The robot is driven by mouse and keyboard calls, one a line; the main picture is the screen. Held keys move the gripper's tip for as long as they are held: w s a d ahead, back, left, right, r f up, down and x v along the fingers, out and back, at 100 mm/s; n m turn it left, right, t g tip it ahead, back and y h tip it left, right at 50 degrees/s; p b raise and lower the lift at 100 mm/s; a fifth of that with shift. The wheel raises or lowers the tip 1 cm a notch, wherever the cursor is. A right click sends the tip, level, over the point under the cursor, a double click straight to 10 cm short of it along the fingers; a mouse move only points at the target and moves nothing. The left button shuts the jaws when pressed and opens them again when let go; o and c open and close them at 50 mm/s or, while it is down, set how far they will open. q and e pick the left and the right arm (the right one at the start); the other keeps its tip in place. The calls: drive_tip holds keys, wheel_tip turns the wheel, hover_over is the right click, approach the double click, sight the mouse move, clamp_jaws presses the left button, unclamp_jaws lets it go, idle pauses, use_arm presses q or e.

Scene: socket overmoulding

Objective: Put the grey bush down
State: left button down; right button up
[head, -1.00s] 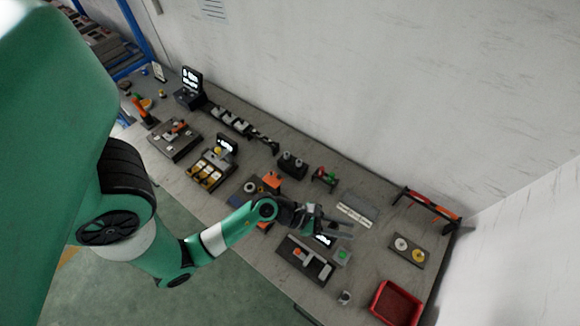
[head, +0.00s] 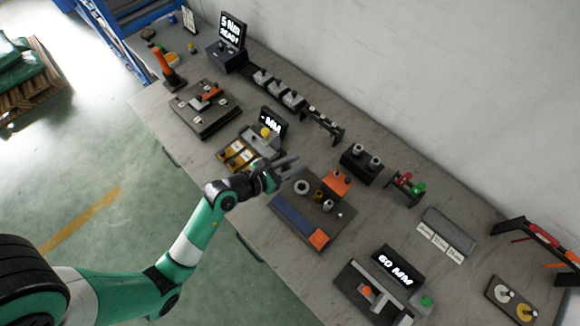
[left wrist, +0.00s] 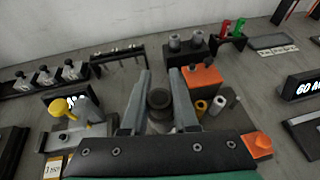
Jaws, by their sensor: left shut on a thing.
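My left gripper (head: 287,166) is above the bench, between the yellow-topped gauge and the dark board (head: 295,225). In the left wrist view, its two grey fingers (left wrist: 160,78) are shut on a dark grey bush (left wrist: 159,102), a short round piece between them. The bush is not clear in the head view. The board carries a large grey ring (head: 302,187), a brass ring (head: 320,195), a smaller grey ring (head: 328,206), an orange block (head: 338,181) and a blue strip (head: 296,219). My right gripper is not in view.
The yellow-topped gauge (head: 266,133) stands close left of the gripper. A black block with two grey cylinders (head: 361,160) and a red-and-green stand (head: 407,187) lie behind and right. The 60 MM display (head: 396,267) is further right. Bare bench lies between stations.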

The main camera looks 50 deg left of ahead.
use_arm(q)
drive_tip(key=w+a+f+b, duration=0.2)
drive_tip(key=w+f+b, duration=0.1)
drive_tip(key=f, duration=0.1)
drive_tip(key=w+a+f+b, duration=0.3)
drive_tip(key=f+b, duration=0.1)
drive_tip(key=w+a+f+b, duration=0.2)
drive_tip(key=w+f+b, duration=0.2)
drive_tip(key=shift+a+f, duration=0.25)
drive_tip(key=shift+a, duration=0.05)
drive_tip(key=shift+w+a, duration=0.1)
drive_tip(key=f+b, duration=0.1)
drive_tip(key=f, duration=0.1)
drive_tip(key=f+b, duration=0.1)
drive_tip(key=b, duration=0.1)
drive_tip(key=shift+w+a+f, duration=0.15)
drive_tip(key=shift+a+f, duration=0.05)
drive_tip(key=shift+f, duration=0.2)
drive_tip(key=shift+r, duration=0.15)
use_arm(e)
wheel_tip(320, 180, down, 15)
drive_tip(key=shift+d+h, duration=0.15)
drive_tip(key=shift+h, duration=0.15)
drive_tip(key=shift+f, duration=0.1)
use_arm(q)
drive_tip(key=c, duration=0.7)
unclamp_jaws()
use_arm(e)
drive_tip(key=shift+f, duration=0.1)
